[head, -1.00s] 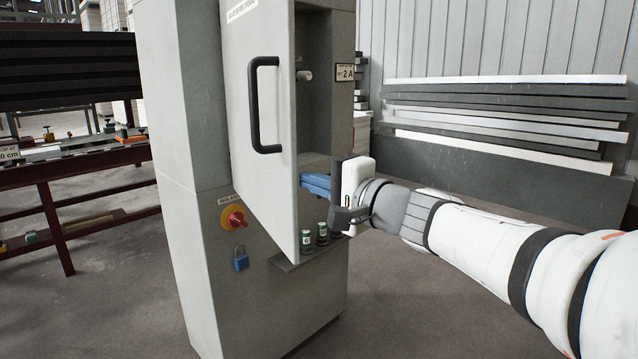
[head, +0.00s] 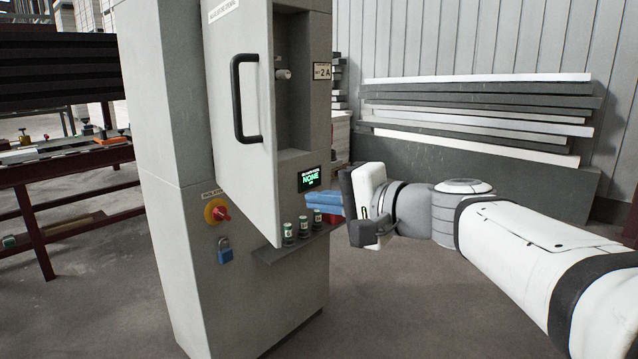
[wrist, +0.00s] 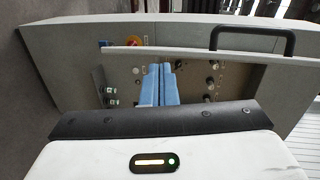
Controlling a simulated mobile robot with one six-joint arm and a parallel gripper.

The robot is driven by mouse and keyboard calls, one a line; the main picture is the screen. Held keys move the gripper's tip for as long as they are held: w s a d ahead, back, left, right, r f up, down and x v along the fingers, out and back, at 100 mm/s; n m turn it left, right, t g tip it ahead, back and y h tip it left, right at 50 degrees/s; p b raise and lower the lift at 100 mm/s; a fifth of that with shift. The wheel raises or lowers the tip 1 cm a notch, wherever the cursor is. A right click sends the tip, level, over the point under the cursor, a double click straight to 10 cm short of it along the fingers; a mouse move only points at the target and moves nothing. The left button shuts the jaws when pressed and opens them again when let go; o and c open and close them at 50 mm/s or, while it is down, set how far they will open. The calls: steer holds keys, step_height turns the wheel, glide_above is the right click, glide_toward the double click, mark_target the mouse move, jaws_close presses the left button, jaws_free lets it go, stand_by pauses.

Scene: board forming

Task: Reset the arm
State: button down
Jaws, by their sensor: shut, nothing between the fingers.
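My gripper (head: 322,202) has blue fingers and is in front of the grey cabinet (head: 180,250), to the right of its open door (head: 240,110). The fingers are shut with nothing between them. In the wrist view the blue fingers (wrist: 158,85) lie side by side and point toward the cabinet's open compartment. The arm reaches in from the right of the head view, clear of the door edge.
The cabinet carries a red and yellow isolator switch (head: 217,211), a blue padlock (head: 225,250) and a small screen reading NONE (head: 312,178). Small jars (head: 303,227) stand on its ledge (head: 275,255). Stacked boards (head: 480,115) lie by the back wall. Floor at right is clear.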

steer(key=s+d+f+n+g+h+p, duration=0.3)
steer(key=s+d+n+g+h+p, duration=0.4)
steer(key=p, duration=1.4)
steer(key=s+d+h, duration=0.5)
steer(key=s+d, duration=0.2)
steer(key=s, duration=0.1)
steer(key=shift+s+d+f+p, duration=0.15)
steer(key=shift+s+d+p, duration=0.15)
steer(key=shift+p, duration=0.1)
stand_by(0.5)
